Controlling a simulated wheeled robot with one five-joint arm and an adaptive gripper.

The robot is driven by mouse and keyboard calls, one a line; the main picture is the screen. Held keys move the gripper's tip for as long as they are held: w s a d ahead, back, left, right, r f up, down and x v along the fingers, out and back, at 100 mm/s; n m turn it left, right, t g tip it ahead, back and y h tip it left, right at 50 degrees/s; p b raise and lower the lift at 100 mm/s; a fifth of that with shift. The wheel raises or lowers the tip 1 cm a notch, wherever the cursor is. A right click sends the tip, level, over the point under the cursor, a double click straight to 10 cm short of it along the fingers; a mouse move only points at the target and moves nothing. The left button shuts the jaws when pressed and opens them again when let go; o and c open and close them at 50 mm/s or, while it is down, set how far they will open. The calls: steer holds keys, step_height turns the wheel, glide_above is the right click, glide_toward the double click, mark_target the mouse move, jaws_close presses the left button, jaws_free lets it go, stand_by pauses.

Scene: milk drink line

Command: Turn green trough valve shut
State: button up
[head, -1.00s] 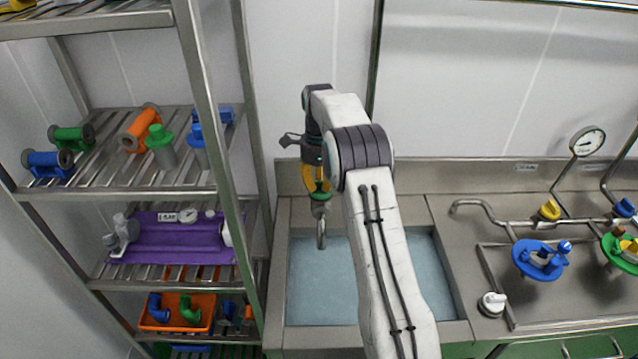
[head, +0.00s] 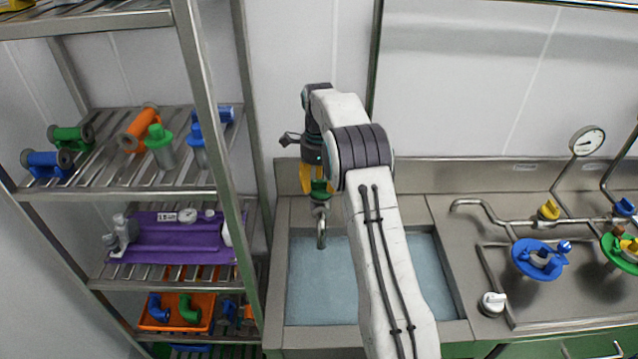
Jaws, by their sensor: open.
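My gripper (head: 318,184) points down over the trough tap (head: 321,232), at the back left of the water-filled trough (head: 372,327). Its yellow fingers are open, one on each side of a small green part (head: 318,173), which seems to be the green valve handle. My gripper hides most of this part, so I cannot tell how the handle is turned or whether the fingers touch it. The tap spout hangs below, over the water.
A steel rack (head: 225,170) with coloured parts stands close on the left. On the right counter are a pipe with a yellow valve (head: 548,210), a gauge (head: 587,141), a blue wheel (head: 540,260), a green wheel (head: 622,252) and a white knob (head: 492,304).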

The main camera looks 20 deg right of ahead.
mark_target(319, 183)
steer(key=shift+r, duration=3.65)
steer(key=shift+r, duration=0.1)
steer(key=s+a+r+n+t+b, duration=0.1)
steer(key=s+a+r+n, duration=0.4)
steer(key=s, duration=0.3)
steer(key=s+a+r+n+t+b, duration=0.2)
steer(key=s+a+r+n, duration=0.15)
steer(key=s+n, duration=0.4)
steer(key=s+a+f+n+t+b, duration=0.1)
steer(key=s+f+n, duration=0.3)
steer(key=s, duration=0.6)
steer(key=s+a+f+n, duration=0.1)
steer(key=s+f+n, duration=0.3)
steer(key=s, duration=0.6)
steer(key=shift+s+a+n+t+b, duration=0.15)
steer(key=shift+a+n+t+b, duration=0.25)
steer(key=shift+n, duration=0.65)
